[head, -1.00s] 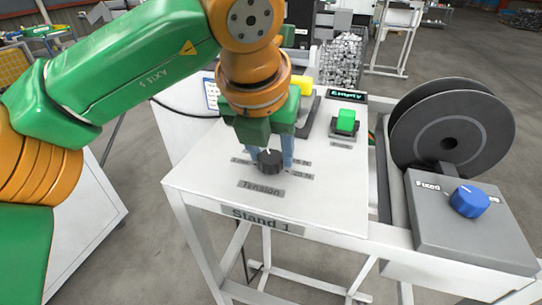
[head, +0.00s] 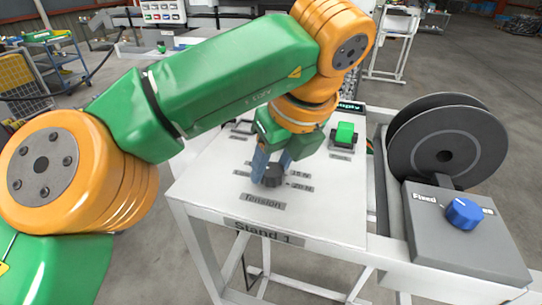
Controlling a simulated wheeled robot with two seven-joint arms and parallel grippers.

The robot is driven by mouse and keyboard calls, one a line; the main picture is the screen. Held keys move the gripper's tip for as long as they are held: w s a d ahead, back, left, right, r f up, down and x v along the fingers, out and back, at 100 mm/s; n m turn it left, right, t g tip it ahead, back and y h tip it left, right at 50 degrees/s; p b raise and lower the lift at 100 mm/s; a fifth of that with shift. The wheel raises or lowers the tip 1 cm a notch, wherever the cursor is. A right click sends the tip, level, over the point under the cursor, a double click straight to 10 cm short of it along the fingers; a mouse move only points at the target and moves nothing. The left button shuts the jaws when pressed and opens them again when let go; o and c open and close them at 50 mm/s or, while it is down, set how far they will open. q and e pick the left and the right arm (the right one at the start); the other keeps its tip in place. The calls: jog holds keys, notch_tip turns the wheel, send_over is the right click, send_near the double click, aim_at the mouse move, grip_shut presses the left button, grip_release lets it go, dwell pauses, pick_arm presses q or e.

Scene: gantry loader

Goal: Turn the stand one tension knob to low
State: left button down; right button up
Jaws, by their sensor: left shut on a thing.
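The black tension knob (head: 272,177) stands on the white top of stand one (head: 225,200), just above the "Tension" label (head: 263,201). My left gripper (head: 272,172) comes down from above, with its blue fingers on both sides of the knob, and is shut on it. The gripper is turned and leans in from the upper right. Small labels ring the knob; "15 N" and "20 N" show at its right, and those at its left are too small to read. The knob's pointer mark cannot be made out. My right gripper is not in view.
A green button (head: 345,133) sits at the back of the stand top. A black reel (head: 446,150) and a grey box (head: 465,235) with a blue knob (head: 463,213) stand at the right. The front of the stand top is clear.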

pick_arm(q)
jog(key=shift+n, duration=0.6)
jog(key=shift+c, duration=2.3)
grip_release()
jog(key=shift+d, duration=0.1)
jog(key=shift+o, duration=0.6)
jog(key=shift+s+r, duration=0.1)
jog(key=shift+s, duration=0.05)
jog(key=shift+s+d, duration=0.1)
jog(key=shift+d, duration=0.05)
